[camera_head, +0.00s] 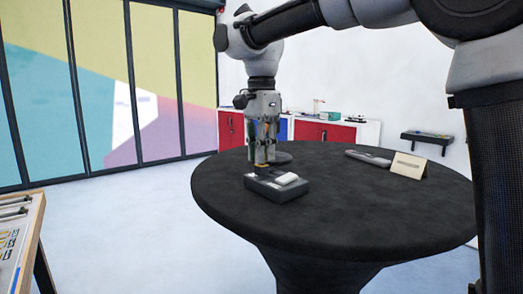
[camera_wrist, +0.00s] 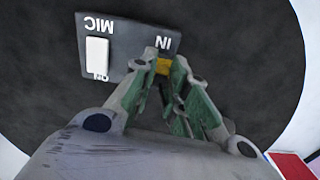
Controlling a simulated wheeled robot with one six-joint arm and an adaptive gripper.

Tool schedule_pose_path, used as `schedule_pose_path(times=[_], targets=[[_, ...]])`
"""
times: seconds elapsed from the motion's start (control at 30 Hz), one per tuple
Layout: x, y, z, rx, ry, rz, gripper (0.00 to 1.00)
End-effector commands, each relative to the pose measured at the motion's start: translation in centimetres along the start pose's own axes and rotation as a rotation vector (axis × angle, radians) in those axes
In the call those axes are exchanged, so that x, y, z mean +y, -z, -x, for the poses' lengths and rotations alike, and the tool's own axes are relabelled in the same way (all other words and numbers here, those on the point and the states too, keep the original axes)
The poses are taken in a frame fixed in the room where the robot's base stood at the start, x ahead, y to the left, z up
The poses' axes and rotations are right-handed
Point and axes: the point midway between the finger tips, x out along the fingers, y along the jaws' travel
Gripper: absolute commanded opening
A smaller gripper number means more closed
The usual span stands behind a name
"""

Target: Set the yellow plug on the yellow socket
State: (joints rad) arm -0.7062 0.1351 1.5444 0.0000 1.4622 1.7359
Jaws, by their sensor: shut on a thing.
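A dark grey box (camera_head: 264,187) with a white switch (camera_head: 288,179) sits near the left front of the round black table. In the wrist view the box (camera_wrist: 119,65) carries the labels "MIC", "IN" and "ON", with the white switch (camera_wrist: 97,56) at its left. My gripper (camera_head: 263,163) points down over the box's left end. In the wrist view its fingertips (camera_wrist: 163,62) are shut on a small yellow piece, the yellow plug (camera_wrist: 163,67), beside the "IN" label. The fingers hide the socket, and I cannot tell whether the plug touches it.
The black round table (camera_head: 350,215) has free room right of the box. A dark disc (camera_head: 283,158) lies behind my gripper. A grey handheld object (camera_head: 368,158) and a tan card (camera_head: 408,166) are at the back right. A wooden bench (camera_head: 31,228) is at the left edge.

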Motion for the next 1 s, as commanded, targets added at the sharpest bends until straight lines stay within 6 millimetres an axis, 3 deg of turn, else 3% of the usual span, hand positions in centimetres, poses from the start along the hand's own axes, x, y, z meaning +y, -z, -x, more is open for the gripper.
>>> schedule_pose_path(times=[0.93, 0.97, 1.0], targets=[[-0.01, 0.0, -0.36, 0.0, 0.0, 0.0, 0.0], [-0.01, 0.0, -0.36, 0.0, 0.0, 0.0, 0.17], [-0.01, 0.0, -0.36, 0.0, 0.0, 0.0, 0.25]])
